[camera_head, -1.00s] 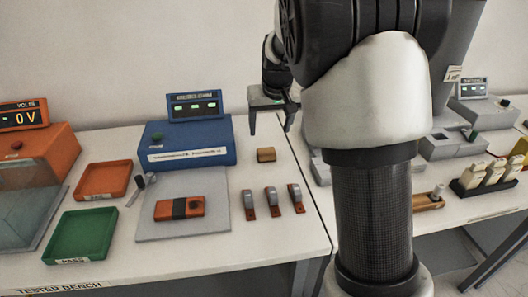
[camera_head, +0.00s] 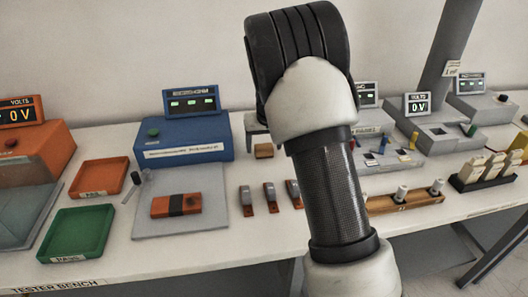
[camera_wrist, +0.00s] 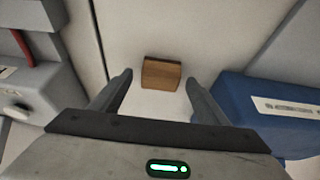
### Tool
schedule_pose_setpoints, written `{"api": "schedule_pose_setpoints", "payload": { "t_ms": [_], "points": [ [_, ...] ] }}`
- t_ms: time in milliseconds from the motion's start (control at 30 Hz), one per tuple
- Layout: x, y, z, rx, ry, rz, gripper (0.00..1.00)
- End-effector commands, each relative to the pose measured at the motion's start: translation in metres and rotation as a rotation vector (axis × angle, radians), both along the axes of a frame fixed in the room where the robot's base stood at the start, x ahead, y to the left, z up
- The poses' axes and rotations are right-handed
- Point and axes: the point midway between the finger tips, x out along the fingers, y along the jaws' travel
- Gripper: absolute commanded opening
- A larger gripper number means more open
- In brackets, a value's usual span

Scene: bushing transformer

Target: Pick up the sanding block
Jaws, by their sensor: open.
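The sanding block (camera_head: 264,151), a small brown wooden block, lies on the white table right of the blue tester. In the wrist view the sanding block (camera_wrist: 161,73) is upper centre, with its top and one side showing. My gripper (camera_wrist: 157,81) is open and empty, its two fingers apart on either side of the block in that picture. It appears above the block and not touching it; the exact height is hard to tell. In the head view my arm hides most of the gripper; only a grey finger part shows just above the block.
The blue tester (camera_head: 184,130) stands close beside the block. Several small orange-and-grey parts (camera_head: 269,196) lie in front of it. A grey device (camera_wrist: 28,95) flanks the other side in the wrist view.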

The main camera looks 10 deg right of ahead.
Motion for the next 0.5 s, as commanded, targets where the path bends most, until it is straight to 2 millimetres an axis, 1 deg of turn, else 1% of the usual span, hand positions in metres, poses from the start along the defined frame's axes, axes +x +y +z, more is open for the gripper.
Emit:
{"api": "schedule_pose_setpoints", "payload": {
  "t_ms": [167,200,267,300,433,467,500],
  "points": [
    [0.0002,0.0001,-0.0002,0.000,0.000,0.000,0.69],
    [0.0002,0.0002,-0.0002,0.000,0.000,0.000,0.65],
    [0.0002,0.0002,-0.0002,0.000,0.000,0.000,0.55],
    [0.0001,0.0002,-0.0002,0.000,0.000,0.000,0.48],
    [0.0001,0.0002,-0.0002,0.000,0.000,0.000,0.27],
    [0.0001,0.0002,-0.0002,0.000,0.000,0.000,0.24],
    [0.0002,0.0001,0.0001,0.000,-0.001,0.000,0.24]
  ]
}}
